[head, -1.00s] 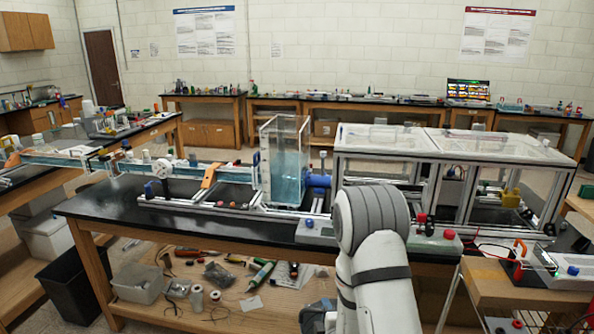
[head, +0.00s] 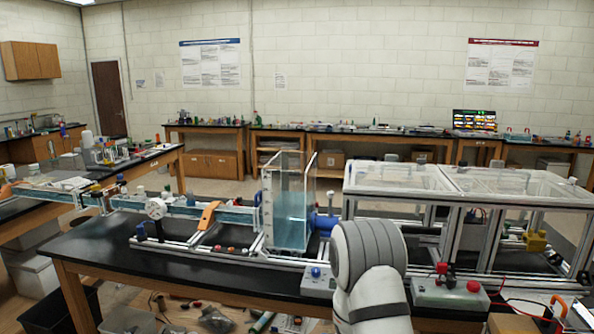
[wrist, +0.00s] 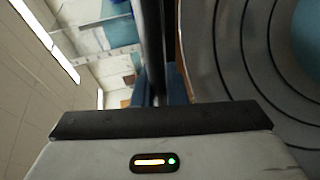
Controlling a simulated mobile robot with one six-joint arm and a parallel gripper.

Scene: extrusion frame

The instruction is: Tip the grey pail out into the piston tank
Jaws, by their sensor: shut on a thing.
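The piston tank (head: 288,218) is a clear upright box with teal liquid in its lower part. It stands mid-bench in the head view, with a blue cylindrical part (head: 324,223) at its right side. In the wrist view the grey pail (wrist: 232,50) fills the right side, seen close as curved grey rings, with a teal patch at the far right edge. My gripper (wrist: 160,88) is shut on the pail, with blue finger parts at its near edge. The exact grip is hard to make out. The head view shows my arm, but neither the pail nor the gripper.
A clear-topped frame (head: 470,185) stands right of the tank. A dial gauge (head: 155,208) and an orange arched piece (head: 208,215) lie left along the channel. A control box (head: 450,292) with red knobs sits at the front. The black bench top (head: 105,250) is clear at left.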

